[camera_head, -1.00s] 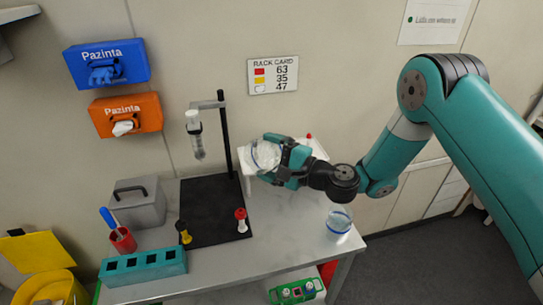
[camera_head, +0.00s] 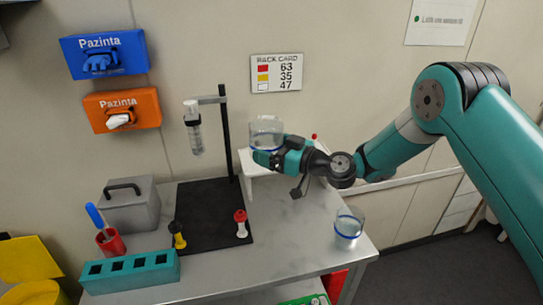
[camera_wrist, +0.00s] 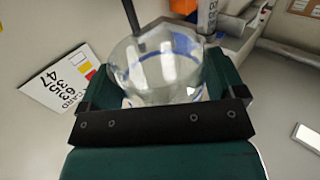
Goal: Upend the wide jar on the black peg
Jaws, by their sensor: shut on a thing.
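A clear, wide glass jar (camera_head: 266,131) with a blue band is held in my gripper (camera_head: 268,154) over the white stand by the wall. Its axis looks near vertical, with the band low; I cannot tell which end is open. The wrist view also shows the jar (camera_wrist: 160,68) between the two teal fingers, which are shut on it. A second clear jar (camera_head: 349,226) with a blue band stands on the bench at the front right. The black peg cannot be made out; my gripper and the jar hide part of the white stand (camera_head: 258,186).
A red-tipped peg (camera_head: 313,137) shows behind my gripper. A clamp stand (camera_head: 226,135) with a hanging tube rises just left of the jar. Red (camera_head: 241,222) and yellow (camera_head: 178,235) pieces stand on its black base. The bench between stand and second jar is clear.

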